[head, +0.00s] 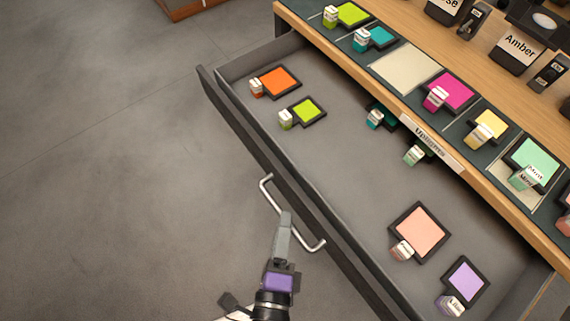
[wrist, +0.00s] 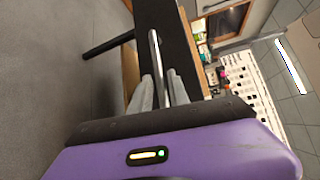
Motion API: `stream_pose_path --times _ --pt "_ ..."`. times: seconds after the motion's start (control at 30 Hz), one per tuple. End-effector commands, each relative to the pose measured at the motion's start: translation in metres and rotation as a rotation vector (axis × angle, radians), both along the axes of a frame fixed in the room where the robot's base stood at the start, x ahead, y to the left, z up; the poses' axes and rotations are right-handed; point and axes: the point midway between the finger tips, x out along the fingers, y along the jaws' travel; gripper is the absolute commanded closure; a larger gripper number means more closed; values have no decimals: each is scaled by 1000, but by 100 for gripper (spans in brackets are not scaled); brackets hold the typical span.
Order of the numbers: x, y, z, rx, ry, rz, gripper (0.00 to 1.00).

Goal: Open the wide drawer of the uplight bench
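The wide drawer (head: 345,170) of the uplight bench (head: 480,190) is pulled far out, its grey inside open to view. The label "Uplights" sits on the bench edge above it. Its dark front panel (head: 237,131) carries a pale metal bar handle (head: 268,192), which also shows in the wrist view (wrist: 155,52). My gripper (head: 286,217) is at the middle of the handle. In the wrist view its two grey fingers (wrist: 160,88) lie one on each side of the bar, close against it. Any small gap at the fingertips is hard to see.
Inside the drawer lie orange (head: 281,82), green (head: 308,111), peach (head: 419,232) and lilac (head: 466,279) framed gels with small tagged blocks. More coloured gels and Amber-labelled gear (head: 518,50) stand on the bench top. The grey floor (head: 110,180) left of the drawer is clear.

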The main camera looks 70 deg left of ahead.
Motion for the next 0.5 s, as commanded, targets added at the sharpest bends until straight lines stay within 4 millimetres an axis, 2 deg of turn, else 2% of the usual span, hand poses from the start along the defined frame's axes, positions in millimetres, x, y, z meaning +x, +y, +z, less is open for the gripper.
stream_pose_path --times 0.2,0.5 --pt "-19 -30 3 -1 1 2 78" --pt "-27 -46 8 -1 -1 -1 78"
